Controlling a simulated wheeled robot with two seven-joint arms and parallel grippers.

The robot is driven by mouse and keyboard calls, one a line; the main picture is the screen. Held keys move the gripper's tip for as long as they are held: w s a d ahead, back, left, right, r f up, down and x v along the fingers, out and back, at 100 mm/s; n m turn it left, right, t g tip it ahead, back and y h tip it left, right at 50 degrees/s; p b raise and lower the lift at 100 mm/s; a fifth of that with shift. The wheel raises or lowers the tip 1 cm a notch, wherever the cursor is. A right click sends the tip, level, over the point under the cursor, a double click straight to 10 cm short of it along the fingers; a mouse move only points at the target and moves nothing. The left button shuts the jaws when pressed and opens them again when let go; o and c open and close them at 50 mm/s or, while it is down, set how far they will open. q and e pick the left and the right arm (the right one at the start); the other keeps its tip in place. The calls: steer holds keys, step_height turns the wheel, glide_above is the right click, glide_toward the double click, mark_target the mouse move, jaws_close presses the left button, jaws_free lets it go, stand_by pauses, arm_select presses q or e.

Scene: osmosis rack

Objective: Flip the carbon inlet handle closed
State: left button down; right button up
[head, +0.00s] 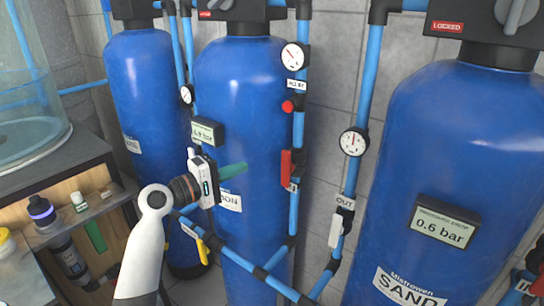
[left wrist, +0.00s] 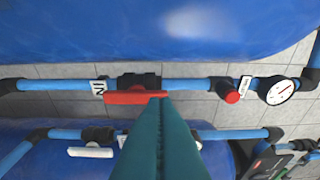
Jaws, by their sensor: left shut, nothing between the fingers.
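The middle blue tank (head: 240,100) has a label ending in "ON", partly hidden behind my left gripper. On the vertical pipe to its right is a red valve handle (head: 286,168) with an "IN" tag below it. The handle lies along the pipe. In the left wrist view the red handle (left wrist: 125,98) lies along its pipe beside the "IN" tag (left wrist: 98,87). My left gripper (head: 243,167) is shut and empty, its green fingers pointing right at the handle. A gap shows in the head view; in the wrist view the fingertips (left wrist: 160,100) overlap the handle. My right gripper is not seen.
A small red knob (head: 288,106) and a gauge (head: 295,56) sit above the handle. A white-handled "OUT" valve (head: 337,230) is to the right, a yellow handle (head: 203,251) lower left. The sand tank (head: 450,140) fills the right. A shelf (head: 70,215) stands left.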

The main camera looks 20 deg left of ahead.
mark_target(286, 169)
arm_select(q)
steer(key=shift+w, duration=0.1)
steer(key=p+x, duration=0.3)
steer(key=x, duration=0.7)
steer(key=shift+f, duration=0.1)
